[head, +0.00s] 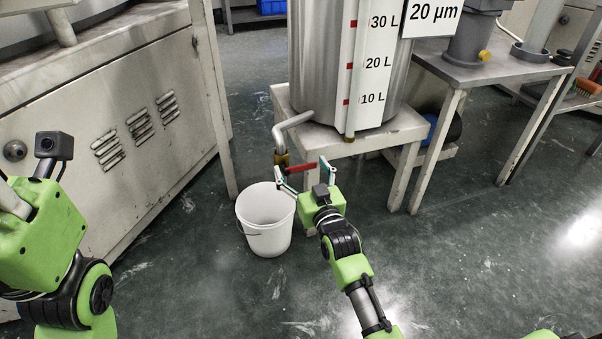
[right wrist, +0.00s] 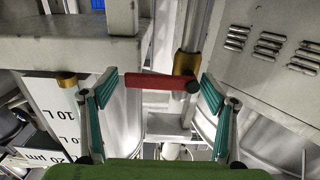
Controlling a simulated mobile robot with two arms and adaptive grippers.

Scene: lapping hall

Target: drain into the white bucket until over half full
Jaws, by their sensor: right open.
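A steel tank (head: 318,60) stands on a low stand and carries a litre scale. A bent pipe (head: 293,121) leads from it to a brass valve (head: 281,158) with a red lever handle (head: 301,168). The handle lies crosswise to the valve. The white bucket (head: 266,206) stands on the floor below; I see no liquid in it and no stream. My right gripper (head: 304,171) is open, its fingers on either side of the red handle, which also shows between them in the right wrist view (right wrist: 155,83). My left gripper is at the left edge, its fingers mostly out of view.
A grey machine cabinet (head: 120,120) with vents stands at the left. The tank's stand (head: 350,142) is close behind my right gripper. A metal table (head: 480,72) stands at the right. The floor in front and to the right is clear.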

